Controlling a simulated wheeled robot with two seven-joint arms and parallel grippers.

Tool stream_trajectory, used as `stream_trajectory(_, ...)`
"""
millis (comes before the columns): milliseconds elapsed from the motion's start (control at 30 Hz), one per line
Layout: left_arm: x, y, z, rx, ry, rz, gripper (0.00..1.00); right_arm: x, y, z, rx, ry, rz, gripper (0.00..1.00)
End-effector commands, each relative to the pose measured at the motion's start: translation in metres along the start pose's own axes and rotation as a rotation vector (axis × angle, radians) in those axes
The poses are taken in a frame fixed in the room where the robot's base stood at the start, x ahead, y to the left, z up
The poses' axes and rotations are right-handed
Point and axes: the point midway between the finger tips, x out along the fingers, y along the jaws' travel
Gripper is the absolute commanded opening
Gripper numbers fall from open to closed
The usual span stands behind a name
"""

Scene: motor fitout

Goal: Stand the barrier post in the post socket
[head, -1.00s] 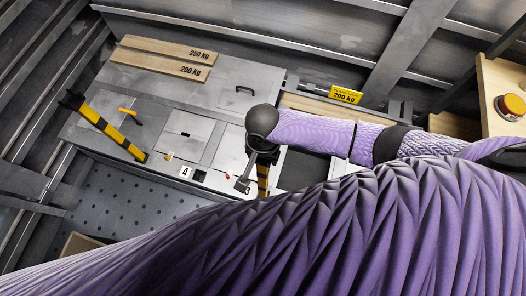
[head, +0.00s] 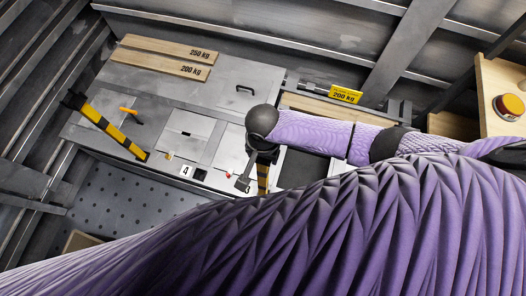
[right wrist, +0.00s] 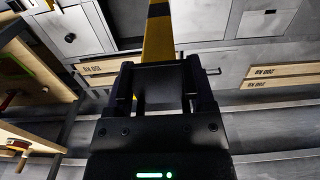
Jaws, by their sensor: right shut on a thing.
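The barrier post (head: 263,176), striped yellow and black, is held in my right gripper (head: 248,180). In the head view only a short length of it shows below my dark wrist. In the right wrist view the post (right wrist: 157,40) rises from between the jaws (right wrist: 160,78), which are shut on it. The post's lower end is hidden, so I cannot tell whether it touches anything. I cannot make out the post socket for certain. My left gripper is not in view.
Two wooden boards marked 250 kg and 200 kg (head: 165,60) lie at the back. A label 4 (head: 186,171) is at the front edge.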

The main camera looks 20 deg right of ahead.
Motion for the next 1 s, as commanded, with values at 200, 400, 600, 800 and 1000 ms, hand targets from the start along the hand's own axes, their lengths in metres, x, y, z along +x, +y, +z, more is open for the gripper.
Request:
stream_trajectory(200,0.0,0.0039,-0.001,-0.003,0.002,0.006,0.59,0.0001,-0.0005,-0.0001,0.0,0.0,-0.001,0.0)
stream_trajectory(400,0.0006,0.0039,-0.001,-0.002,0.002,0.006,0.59,0.0035,-0.0008,0.0001,-0.001,0.0,-0.002,0.0)
stream_trajectory(600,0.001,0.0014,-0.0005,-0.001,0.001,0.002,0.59,0.0076,-0.001,0.0004,0.0,-0.001,-0.002,0.0)
stream_trajectory(800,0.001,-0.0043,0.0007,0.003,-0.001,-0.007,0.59,0.0085,-0.001,0.0002,0.0,0.0,-0.002,0.0)
stream_trajectory(1000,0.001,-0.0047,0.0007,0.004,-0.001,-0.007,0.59,0.0085,-0.0009,0.0001,0.0,0.0,-0.002,0.0)
